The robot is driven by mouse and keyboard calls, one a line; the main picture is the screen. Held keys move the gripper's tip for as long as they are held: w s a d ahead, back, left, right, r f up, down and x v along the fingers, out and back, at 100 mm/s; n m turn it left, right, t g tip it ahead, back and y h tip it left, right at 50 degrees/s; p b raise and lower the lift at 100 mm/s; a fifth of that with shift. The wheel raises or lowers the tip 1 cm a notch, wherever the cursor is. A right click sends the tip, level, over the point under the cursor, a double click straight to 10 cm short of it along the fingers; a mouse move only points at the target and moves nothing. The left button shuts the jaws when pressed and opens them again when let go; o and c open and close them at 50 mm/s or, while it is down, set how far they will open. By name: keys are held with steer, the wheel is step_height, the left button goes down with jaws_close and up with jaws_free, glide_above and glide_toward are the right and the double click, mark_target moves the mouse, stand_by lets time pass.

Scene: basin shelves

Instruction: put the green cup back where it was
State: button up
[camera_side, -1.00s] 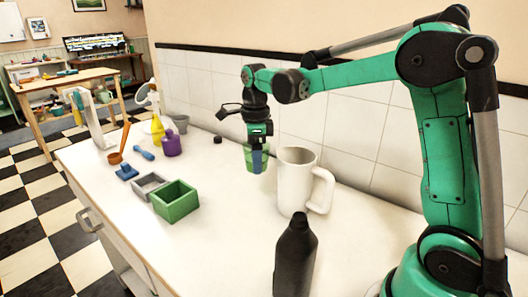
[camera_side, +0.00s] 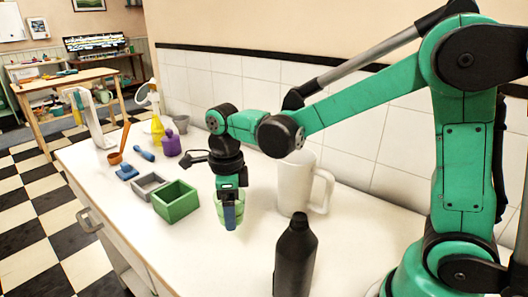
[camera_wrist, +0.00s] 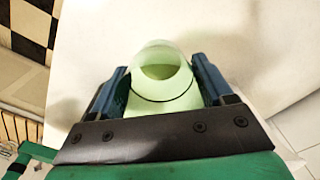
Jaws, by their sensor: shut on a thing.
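The green cup (camera_side: 220,211) is pale green and sits between the fingers of my gripper (camera_side: 230,214), in front of the white pitcher. In the wrist view the cup (camera_wrist: 160,90) lies between the two blue fingers of my gripper (camera_wrist: 160,88), with its round opening showing. My gripper is shut on it and points down. A blue finger hides part of the cup in the side view. I cannot tell for sure whether the cup's base touches the counter.
A green box (camera_side: 177,203) and a grey box (camera_side: 150,186) stand left of the cup. The white pitcher (camera_side: 293,185) is behind to the right. A black bottle (camera_side: 295,258) stands at the front. The white counter (camera_side: 200,250) is bare in front of the cup.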

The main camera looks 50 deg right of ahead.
mark_target(244, 196)
steer(key=shift+f, duration=3.35)
steer(key=shift+f, duration=0.7)
steer(key=o, duration=1.2)
steer(key=shift+r, duration=2.55)
steer(key=shift+s+d+r+n, duration=0.1)
steer(key=shift+s+r+n, duration=0.05)
steer(key=shift+r+n, duration=0.5)
steer(key=r+n, duration=0.1)
steer(key=n, duration=0.1)
steer(key=s+d+r+n+t, duration=0.1)
steer(key=n, duration=0.2)
steer(key=s+r+n+t, duration=0.1)
steer(key=n, duration=0.1)
steer(key=shift+d+r+n, duration=0.15)
steer(key=shift+r+n, duration=0.15)
steer(key=shift+n, duration=0.05)
steer(key=s+r+n+t, duration=0.1)
steer(key=n, duration=0.5)
steer(key=s+d+r+n+t, duration=0.1)
steer(key=s+n+t, duration=0.1)
steer(key=n, duration=0.3)
steer(key=s+d+r+n+t, duration=0.1)
steer(key=n+t, duration=0.1)
steer(key=n, duration=0.4)
steer(key=shift+s+n, duration=0.15)
steer(key=shift+n, duration=0.15)
